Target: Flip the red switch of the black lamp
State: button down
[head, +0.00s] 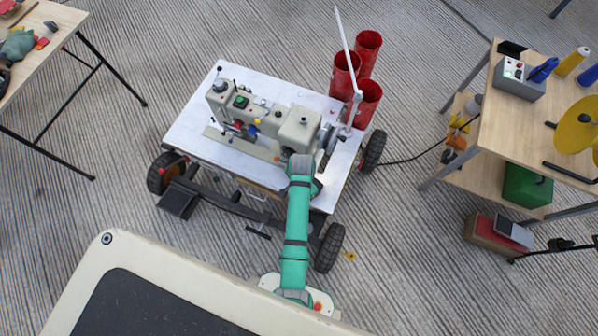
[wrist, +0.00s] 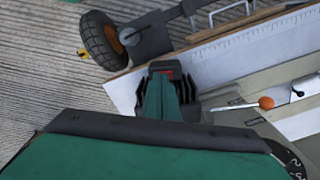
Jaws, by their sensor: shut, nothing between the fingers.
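My gripper (wrist: 163,80) shows in the wrist view as a green body with dark ridged sides, shut and empty, over the edge of a white tabletop. A small red patch shows at its tip; I cannot tell whether this is a switch. In the head view my green arm reaches over the sewing machine's table, and the gripper is mostly hidden beside the machine. I cannot make out the black lamp for certain. A thin black jointed arm (head: 560,244) at the lower right edge, far from my gripper, could be part of it. No red switch is clearly visible on it.
A beige sewing machine (head: 298,127) stands on a wheeled white table (head: 190,135). Red cylinders (head: 370,52) stand behind it. A wooden table (head: 500,120) at right holds a grey control box (head: 517,80). Another table (head: 62,22) is at upper left. Floor between is open.

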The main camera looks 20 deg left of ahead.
jog(key=shift+f, duration=0.4)
dwell(0.3)
notch_tip(320, 180, up, 7)
dwell(0.9)
dwell(0.4)
